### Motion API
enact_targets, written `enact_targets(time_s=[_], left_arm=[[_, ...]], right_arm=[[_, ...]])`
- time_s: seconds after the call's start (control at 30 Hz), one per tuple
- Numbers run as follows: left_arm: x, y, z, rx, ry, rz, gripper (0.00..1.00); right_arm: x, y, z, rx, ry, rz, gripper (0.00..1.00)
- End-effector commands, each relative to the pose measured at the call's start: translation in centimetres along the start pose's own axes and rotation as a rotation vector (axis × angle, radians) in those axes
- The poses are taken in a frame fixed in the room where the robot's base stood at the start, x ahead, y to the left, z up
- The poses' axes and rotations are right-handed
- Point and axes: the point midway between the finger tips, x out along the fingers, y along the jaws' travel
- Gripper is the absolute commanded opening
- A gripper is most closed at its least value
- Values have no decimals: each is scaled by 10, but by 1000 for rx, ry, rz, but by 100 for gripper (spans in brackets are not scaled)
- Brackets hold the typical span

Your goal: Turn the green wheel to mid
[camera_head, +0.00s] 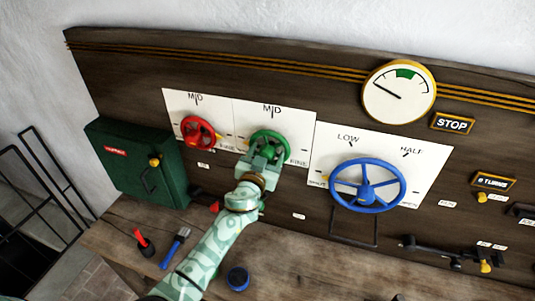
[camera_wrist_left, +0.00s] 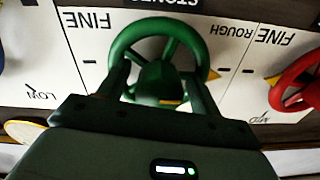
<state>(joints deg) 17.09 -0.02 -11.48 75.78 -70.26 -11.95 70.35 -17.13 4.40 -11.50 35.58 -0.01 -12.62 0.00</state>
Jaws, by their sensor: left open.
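The green wheel (camera_head: 270,133) is on a white plate (camera_head: 305,128) marked MID at the top and FINE at the right. My left gripper (camera_head: 264,160) is at the wheel and hides its lower part. In the left wrist view, which is upside down, the green wheel (camera_wrist_left: 160,29) lies between the spread fingers of my left gripper (camera_wrist_left: 160,88). The fingers overlap the rim on both sides; I cannot tell whether they touch it. My right gripper is not in view.
A red wheel (camera_head: 197,132) is close on the left and a larger blue wheel (camera_head: 366,186) on the right. A green box (camera_head: 137,162) hangs at the left. A brush (camera_head: 175,247), a red-handled tool (camera_head: 141,240) and a blue pot (camera_head: 238,278) stand or lie on the bench.

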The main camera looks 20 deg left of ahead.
Motion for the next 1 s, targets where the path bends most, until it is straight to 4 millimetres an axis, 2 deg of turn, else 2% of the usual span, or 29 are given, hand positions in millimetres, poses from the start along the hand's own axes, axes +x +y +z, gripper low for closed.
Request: enact_targets(time_s=[0.1,0.37,0.4,0.5,0.57,1.0], left_arm=[[8,0,0,-1,0,0,65],[10,0,0,-1,0,0,65],[10,0,0,-1,0,0,62],[10,0,0,-1,0,0,34],[10,0,0,-1,0,0,20],[10,0,0,71,1,-1,20]], right_arm=[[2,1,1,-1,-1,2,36],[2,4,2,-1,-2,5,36],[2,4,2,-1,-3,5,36],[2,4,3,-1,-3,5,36],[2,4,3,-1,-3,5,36],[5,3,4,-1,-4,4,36]])
